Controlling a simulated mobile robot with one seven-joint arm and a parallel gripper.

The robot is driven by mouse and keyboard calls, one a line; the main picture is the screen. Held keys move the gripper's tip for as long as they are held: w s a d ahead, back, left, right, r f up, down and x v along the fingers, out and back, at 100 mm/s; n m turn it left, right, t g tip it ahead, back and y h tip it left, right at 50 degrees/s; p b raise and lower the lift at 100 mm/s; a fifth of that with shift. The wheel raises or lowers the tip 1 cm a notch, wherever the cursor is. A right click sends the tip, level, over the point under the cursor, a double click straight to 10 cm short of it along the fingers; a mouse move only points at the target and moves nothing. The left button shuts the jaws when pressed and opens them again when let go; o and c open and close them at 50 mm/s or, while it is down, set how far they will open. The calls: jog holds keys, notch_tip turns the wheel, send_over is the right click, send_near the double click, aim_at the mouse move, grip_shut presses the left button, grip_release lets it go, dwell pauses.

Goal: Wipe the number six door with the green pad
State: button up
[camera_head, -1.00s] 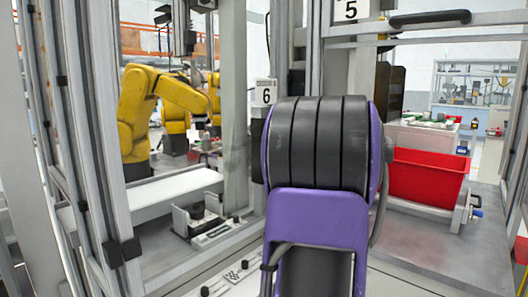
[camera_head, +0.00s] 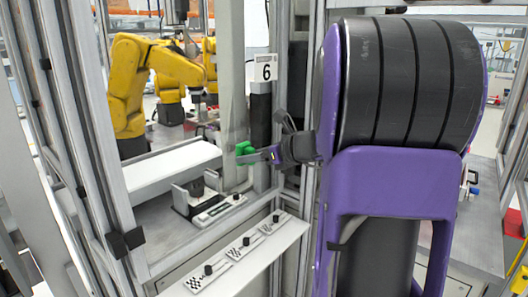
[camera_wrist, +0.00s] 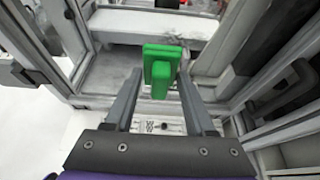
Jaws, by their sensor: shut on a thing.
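The white number 6 sign (camera_head: 265,68) is on an upright post above a long black handle (camera_head: 260,125). A clear panel (camera_head: 231,85) stands just left of it, with the yellow arm cell behind. My gripper (camera_head: 262,155) reaches left from behind my purple arm, below the sign, shut on the green pad (camera_head: 244,149). In the wrist view, the green pad (camera_wrist: 158,55) shows its block-like grip between the two grey fingers of my gripper (camera_wrist: 160,80). I cannot tell whether the pad touches the panel.
A yellow robot arm (camera_head: 135,85) stands inside the cell behind a white shelf (camera_head: 170,165). A ledge with several small black knobs (camera_head: 240,250) lies below the pad. Metal uprights (camera_head: 75,130) stand at the left. My arm hides much of the right side.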

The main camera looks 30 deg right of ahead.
jog(key=shift+w+a, duration=0.3)
jog(key=shift+w, duration=0.5)
jog(key=shift+w+a, duration=0.3)
jog(key=shift+w, duration=0.5)
jog(key=shift+w+a, duration=0.3)
jog(key=shift+w, duration=0.5)
jog(key=shift+w+a+p, duration=0.3)
jog(key=shift+w+p, duration=0.1)
jog(key=shift+w, duration=0.55)
jog(key=shift+w+d+p, duration=0.3)
jog(key=shift+d+p, duration=0.1)
jog(key=shift+d, duration=0.5)
jog(key=shift+w+d+p, duration=0.25)
jog(key=shift+d+p, duration=0.1)
jog(key=shift+d, duration=0.5)
jog(key=shift+w+d, duration=0.45)
jog(key=shift+d, duration=0.7)
jog(key=shift+w+d, duration=0.45)
jog(key=shift+d, duration=0.65)
jog(key=shift+w+d, duration=0.45)
jog(key=shift+d, duration=0.7)
jog(key=shift+a+r, duration=0.1)
jog(key=shift+r, duration=1.05)
jog(key=shift+s+a+b, duration=0.35)
jog(key=shift+a, duration=0.5)
jog(key=shift+s+a+b, duration=0.3)
jog(key=shift+s+a, duration=0.05)
jog(key=shift+a, duration=0.5)
jog(key=shift+a, duration=0.1)
